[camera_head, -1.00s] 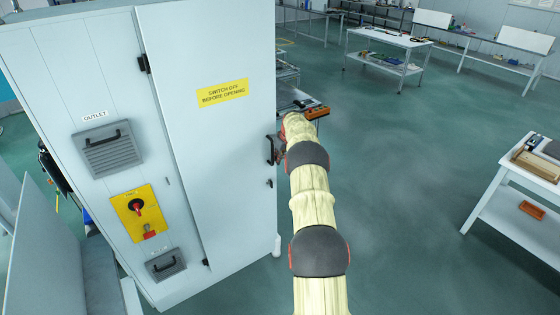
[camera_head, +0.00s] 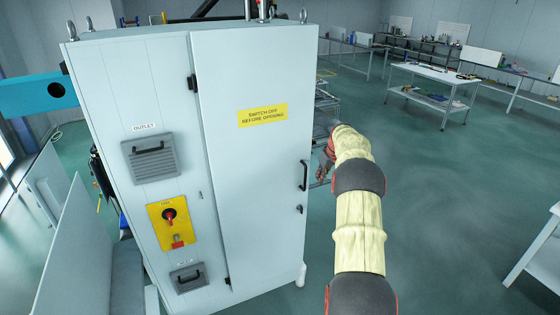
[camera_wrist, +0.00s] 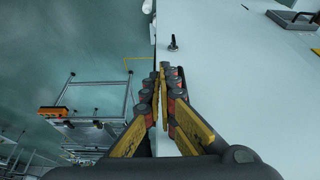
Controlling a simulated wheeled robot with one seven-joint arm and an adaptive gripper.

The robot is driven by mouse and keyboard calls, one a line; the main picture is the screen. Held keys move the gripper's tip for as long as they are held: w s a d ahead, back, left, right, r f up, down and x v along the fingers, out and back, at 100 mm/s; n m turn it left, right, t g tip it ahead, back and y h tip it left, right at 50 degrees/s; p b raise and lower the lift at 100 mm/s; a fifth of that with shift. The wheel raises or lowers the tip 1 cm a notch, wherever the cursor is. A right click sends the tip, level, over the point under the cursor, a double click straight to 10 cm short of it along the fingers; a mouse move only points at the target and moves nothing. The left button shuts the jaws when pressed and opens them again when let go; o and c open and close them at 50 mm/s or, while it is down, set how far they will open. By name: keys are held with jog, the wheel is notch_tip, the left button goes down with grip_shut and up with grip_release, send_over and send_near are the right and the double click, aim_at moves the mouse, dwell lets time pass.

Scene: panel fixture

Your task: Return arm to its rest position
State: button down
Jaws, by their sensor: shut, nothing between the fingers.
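My arm, in a pale yellow cover with dark joint bands, reaches forward on the right of the head view. My gripper (camera_head: 322,172) is partly hidden behind the arm's end, just right of the cabinet's door handle. In the wrist view, my gripper (camera_wrist: 160,72) is shut, its yellow and red-black fingers together with nothing between them. The fingers lie over the edge of the grey cabinet (camera_head: 240,170), which also fills the right of the wrist view (camera_wrist: 230,80). I cannot tell whether they touch it.
The cabinet door bears a black handle (camera_head: 304,176) and a yellow warning label (camera_head: 263,115). A yellow switch plate (camera_head: 173,227) is on its left part. A white table (camera_head: 545,250) stands at the right edge. The green floor (camera_head: 440,180) beyond the arm is clear.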

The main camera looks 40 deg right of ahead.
jog(key=s+a+f+m+g+y, duration=0.1)
jog(key=s+a+f+m+g, duration=0.1)
jog(key=s+a+f+m, duration=0.4)
jog(key=s+a+r+n+b, duration=0.1)
jog(key=s+a+r, duration=0.2)
jog(key=a, duration=0.6)
jog(key=s+a+r+n+b, duration=0.1)
jog(key=s+a+r+b, duration=0.15)
jog(key=a, duration=0.65)
jog(key=s+a+r+n+b, duration=0.1)
jog(key=s+a+r, duration=0.25)
jog(key=a, duration=0.55)
jog(key=s+a+n+t+b, duration=0.1)
jog(key=s+a+b, duration=0.3)
jog(key=s+a, duration=0.5)
jog(key=s+a+r+n+t+b, duration=0.1)
jog(key=s+a+n+b, duration=0.3)
jog(key=s+a, duration=0.6)
jog(key=a+t, duration=0.1)
jog(key=a, duration=0.6)
jog(key=shift+a+r+n, duration=0.2)
jog(key=shift+a+n, duration=0.1)
jog(key=shift+a, duration=0.05)
